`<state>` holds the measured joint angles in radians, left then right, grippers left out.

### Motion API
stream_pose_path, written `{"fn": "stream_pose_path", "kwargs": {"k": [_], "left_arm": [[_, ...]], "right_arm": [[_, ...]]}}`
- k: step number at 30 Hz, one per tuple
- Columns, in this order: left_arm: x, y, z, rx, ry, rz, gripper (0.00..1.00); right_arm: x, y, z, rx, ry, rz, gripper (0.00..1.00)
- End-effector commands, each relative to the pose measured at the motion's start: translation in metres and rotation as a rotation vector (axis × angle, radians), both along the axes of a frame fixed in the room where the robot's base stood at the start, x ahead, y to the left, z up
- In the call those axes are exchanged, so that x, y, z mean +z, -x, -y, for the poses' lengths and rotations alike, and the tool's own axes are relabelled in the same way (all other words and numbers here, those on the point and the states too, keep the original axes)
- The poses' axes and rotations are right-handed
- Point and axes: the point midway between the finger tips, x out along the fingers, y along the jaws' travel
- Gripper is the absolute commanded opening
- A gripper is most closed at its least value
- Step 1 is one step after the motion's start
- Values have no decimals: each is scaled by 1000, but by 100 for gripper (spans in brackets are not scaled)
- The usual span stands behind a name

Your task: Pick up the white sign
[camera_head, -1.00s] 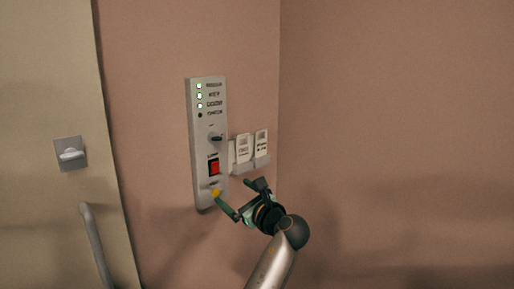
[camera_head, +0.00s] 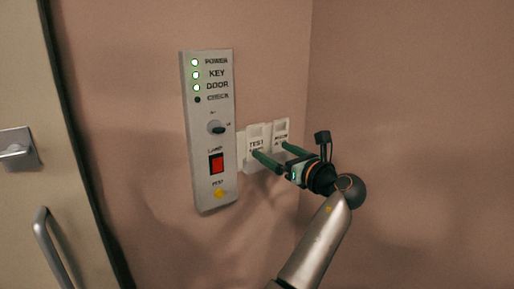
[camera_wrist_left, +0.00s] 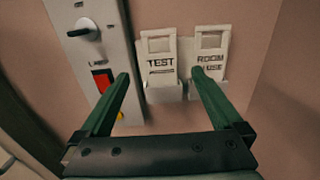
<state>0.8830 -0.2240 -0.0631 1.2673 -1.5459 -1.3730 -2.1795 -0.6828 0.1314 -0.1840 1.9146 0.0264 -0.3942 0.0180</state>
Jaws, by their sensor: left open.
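Two white signs stand side by side in a pale wall holder (camera_head: 250,168). The left sign (camera_head: 256,133) reads TEST; it also shows in the left wrist view (camera_wrist_left: 160,50). The right sign (camera_head: 281,129) appears to read ROOM and USE, with part hidden; it also shows in the left wrist view (camera_wrist_left: 209,45). My left gripper (camera_head: 272,150) is open and empty in front of the signs. In the left wrist view, its green fingers (camera_wrist_left: 160,74) are spread, one left of the TEST sign and one over the lower ROOM sign. Contact cannot be told.
A grey control panel (camera_head: 208,110) with lit lamps, a key switch (camera_head: 216,128), a red switch (camera_head: 217,164) and a yellow button (camera_head: 219,194) is just left of the holder. A door with a handle (camera_head: 50,245) is at far left. A wall corner is right.

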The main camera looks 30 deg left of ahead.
Motion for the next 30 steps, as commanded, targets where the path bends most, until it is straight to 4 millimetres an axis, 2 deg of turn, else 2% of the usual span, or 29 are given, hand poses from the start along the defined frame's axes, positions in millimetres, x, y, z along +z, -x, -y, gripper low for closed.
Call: {"fn": "stream_pose_path", "kwargs": {"k": [3,11,18,26,30], "left_arm": [[1,-6,-14,1,-2,1,100],[-1,-12,-30,1,0,0,100],[-4,-25,-63,1,-1,0,100],[-5,-28,-68,-2,0,1,100],[-5,-27,-68,-2,0,1,86]], "right_arm": [[2,0,0,0,0,-1,56],[4,0,0,1,0,-1,56],[9,-1,0,1,1,1,56],[10,-2,0,1,0,3,56],[10,-2,0,1,0,3,56]]}}
